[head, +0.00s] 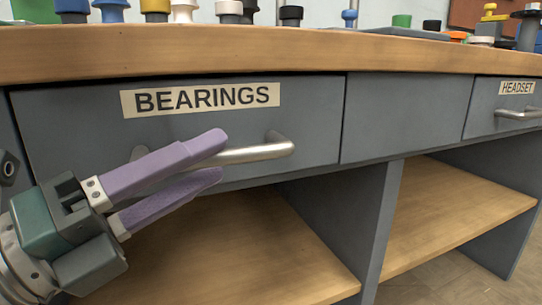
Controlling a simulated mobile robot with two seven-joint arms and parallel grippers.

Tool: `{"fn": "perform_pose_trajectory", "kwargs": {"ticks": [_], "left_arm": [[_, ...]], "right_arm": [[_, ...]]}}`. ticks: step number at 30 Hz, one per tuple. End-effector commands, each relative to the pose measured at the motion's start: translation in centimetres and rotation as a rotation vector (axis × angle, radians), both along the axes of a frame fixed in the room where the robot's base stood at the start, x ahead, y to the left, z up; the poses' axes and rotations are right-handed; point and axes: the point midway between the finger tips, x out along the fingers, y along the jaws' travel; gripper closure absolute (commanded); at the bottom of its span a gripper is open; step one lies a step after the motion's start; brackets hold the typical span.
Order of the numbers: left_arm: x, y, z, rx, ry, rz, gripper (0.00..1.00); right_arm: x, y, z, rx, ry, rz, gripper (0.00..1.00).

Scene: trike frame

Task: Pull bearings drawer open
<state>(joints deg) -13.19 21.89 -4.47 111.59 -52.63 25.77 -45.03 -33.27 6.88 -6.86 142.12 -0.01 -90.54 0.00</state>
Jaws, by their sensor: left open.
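The bearings drawer (315,112) is a grey front under the bench top, with a "BEARINGS" label (200,99) on it. It looks closed, its front about level with the panel beside it. Its metal bar handle (265,151) runs across the lower part of the front. My left gripper (222,158) is open, with two purple fingers pointing right. The fingers overlap the left part of the handle in the picture, one above and one below the bar. I cannot tell whether they touch it. My right gripper is not in view.
The wooden bench top (300,52) overhangs the drawers, with several coloured parts along it. A "HEADSET" drawer (487,120) with its own handle (518,114) is at the right. Open wooden shelves (240,255) lie below, split by a grey upright (383,225).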

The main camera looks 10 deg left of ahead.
Motion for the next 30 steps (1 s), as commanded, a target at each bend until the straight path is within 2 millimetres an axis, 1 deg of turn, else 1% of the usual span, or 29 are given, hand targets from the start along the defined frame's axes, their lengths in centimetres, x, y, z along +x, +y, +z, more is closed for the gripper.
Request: {"fn": "perform_pose_trajectory", "kwargs": {"ticks": [1, 3, 6, 15, 28, 30], "left_arm": [[0.6, -0.4, 0.3, -0.002, -0.003, -0.001, 0.50], [1.2, -0.9, 0.3, -0.001, -0.001, -0.001, 0.50], [1.7, -1.3, 0.5, -0.002, 0.000, -0.001, 0.50], [1.9, -1.4, 0.5, -0.002, 0.002, 0.001, 0.50], [1.9, -1.4, 0.5, -0.002, 0.002, 0.001, 0.99], [1.9, -1.4, 0.5, -0.002, 0.002, 0.001, 1.00]], "right_arm": [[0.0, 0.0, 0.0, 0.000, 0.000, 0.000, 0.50], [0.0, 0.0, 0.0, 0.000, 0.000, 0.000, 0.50], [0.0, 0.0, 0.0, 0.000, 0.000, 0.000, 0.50], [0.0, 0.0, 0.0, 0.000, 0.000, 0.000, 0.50], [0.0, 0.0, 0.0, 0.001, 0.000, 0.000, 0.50], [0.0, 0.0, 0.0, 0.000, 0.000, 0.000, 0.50]]}}
